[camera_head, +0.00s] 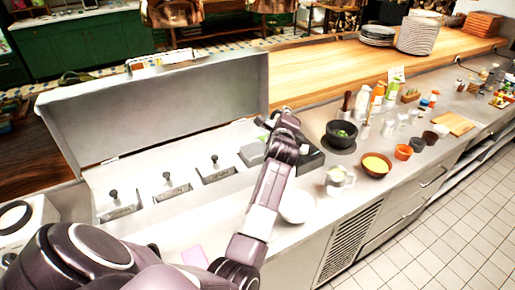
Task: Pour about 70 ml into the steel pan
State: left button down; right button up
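My arm comes in from the lower left, taken as my left, and reaches up over the counter. Its wrist end and gripper (308,158) are dark and partly hidden by the arm itself; I cannot tell whether the fingers are open or shut. A small metallic vessel with a handle (338,181) stands at the counter's front edge, right of the arm; its contents are unclear. A round white bowl-like thing (298,206) sits left of it, beside the forearm. I cannot single out the steel pan with certainty. My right gripper is not in view.
A raised steel lid (165,108) stands behind a row of lidded steel inserts (171,185). A black bowl with green contents (341,134), a bowl of yellow contents (375,165), bottles (378,92) and small cups crowd the right. Plate stacks (417,36) stand on the wooden shelf.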

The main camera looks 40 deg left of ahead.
pick_arm(q)
jog(key=shift+s+a+r, duration=0.1)
jog(key=shift+a+r, duration=0.05)
jog(key=shift+r, duration=0.05)
jog(key=shift+w+d, duration=0.25)
jog(key=shift+d, duration=0.35)
jog(key=shift+w+d, duration=0.25)
jog(key=shift+d, duration=0.35)
jog(key=shift+d+n, duration=0.1)
jog(key=shift+n, duration=0.2)
jog(key=shift+a+p, duration=0.3)
jog(key=shift+p, duration=0.05)
dwell(2.5)
